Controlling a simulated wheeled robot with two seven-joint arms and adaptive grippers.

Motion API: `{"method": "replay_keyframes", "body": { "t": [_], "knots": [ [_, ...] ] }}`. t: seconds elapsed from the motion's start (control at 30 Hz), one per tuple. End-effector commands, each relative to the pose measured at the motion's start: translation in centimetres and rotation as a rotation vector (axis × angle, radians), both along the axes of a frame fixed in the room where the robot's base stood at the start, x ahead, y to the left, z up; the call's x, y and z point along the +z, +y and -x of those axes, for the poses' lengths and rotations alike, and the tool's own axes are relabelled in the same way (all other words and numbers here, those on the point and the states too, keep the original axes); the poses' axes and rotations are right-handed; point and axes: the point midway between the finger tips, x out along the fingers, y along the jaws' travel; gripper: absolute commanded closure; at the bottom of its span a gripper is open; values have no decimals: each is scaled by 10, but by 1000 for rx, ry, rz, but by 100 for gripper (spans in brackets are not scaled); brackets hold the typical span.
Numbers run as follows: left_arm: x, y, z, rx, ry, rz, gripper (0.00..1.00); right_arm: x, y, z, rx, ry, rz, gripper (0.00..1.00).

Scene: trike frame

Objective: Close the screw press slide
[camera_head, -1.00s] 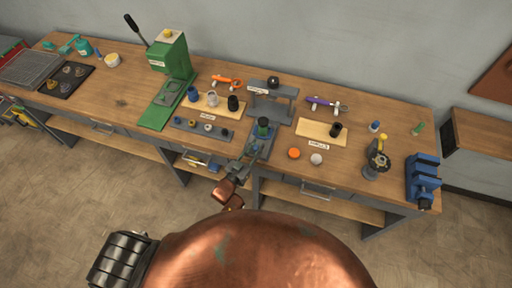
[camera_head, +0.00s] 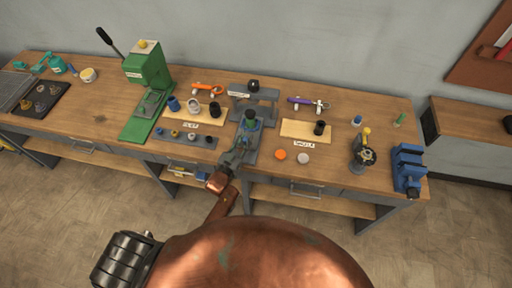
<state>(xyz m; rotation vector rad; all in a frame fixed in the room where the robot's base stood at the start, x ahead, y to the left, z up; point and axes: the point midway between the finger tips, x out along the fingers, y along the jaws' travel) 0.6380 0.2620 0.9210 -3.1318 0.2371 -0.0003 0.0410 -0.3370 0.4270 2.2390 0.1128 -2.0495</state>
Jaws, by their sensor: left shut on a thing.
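The grey screw press (camera_head: 268,97) stands at the middle of the bench, with a black knob (camera_head: 254,85) on top. Its slide (camera_head: 251,141) sticks out of the front and carries a dark and green piece (camera_head: 249,118) near the press opening. My left gripper (camera_head: 240,146) reaches up from the bottom and is shut at the slide's front end. The gripper hides the exact contact with the slide. My right gripper is not in view.
A green lever press (camera_head: 148,72) stands to the left. A tray with small parts (camera_head: 183,137) lies left of the slide. An orange disc (camera_head: 281,155) and a white disc (camera_head: 303,158) lie right of it. A blue vise (camera_head: 408,168) is at the right end.

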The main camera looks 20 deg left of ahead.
Motion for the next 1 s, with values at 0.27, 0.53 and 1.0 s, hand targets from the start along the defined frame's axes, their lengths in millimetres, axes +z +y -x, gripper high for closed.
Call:
{"method": "replay_keyframes", "body": {
  "t": [0.27,0.53,1.0],
  "knots": [
    [-1,12,-2,19,2,1,100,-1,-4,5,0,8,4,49],
    [-1,11,-2,17,1,1,69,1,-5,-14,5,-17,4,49],
    [-1,12,2,16,1,1,60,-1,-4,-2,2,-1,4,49]
  ]
}}
